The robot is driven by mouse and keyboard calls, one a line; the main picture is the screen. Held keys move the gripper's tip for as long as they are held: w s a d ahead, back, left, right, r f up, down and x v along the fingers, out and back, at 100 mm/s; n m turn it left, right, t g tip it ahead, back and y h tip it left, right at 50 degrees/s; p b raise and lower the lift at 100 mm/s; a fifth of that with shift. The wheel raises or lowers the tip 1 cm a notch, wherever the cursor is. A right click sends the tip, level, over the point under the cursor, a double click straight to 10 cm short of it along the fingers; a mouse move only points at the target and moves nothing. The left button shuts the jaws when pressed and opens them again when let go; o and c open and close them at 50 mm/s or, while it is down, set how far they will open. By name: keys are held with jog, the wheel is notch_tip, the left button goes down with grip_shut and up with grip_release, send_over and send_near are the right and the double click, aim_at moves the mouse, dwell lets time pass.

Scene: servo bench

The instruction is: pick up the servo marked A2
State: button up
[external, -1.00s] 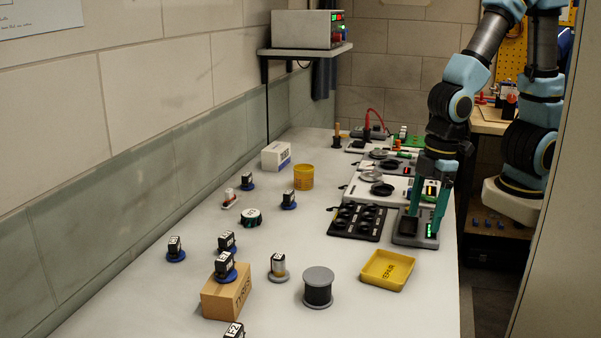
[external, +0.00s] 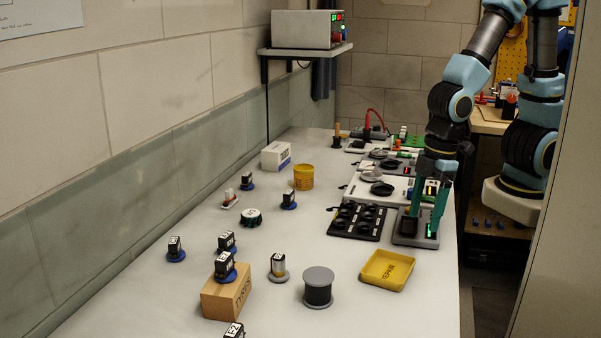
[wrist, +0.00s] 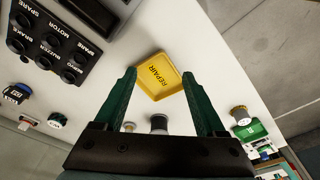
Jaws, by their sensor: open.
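Several small black servos with white labels stand on blue round bases on the bench. One is at the left (external: 175,249), one behind the box (external: 227,243), one on the cardboard box (external: 225,267), one at the front edge (external: 234,330), and two farther back (external: 288,200) (external: 247,182). The labels are too small for me to tell which reads A2. A labelled servo also shows in the wrist view (wrist: 16,94). My gripper (external: 425,217) is open and empty over the bench's right side, away from these servos. Its green fingers (wrist: 160,74) frame the yellow tray in the wrist view.
A yellow REPAIR tray (external: 372,283), a dark spool (external: 318,290) and a silver cylinder (external: 278,266) stand in front. The cardboard box (external: 225,297) stands at front left.

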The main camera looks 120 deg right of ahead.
jog(key=shift+c, duration=0.7)
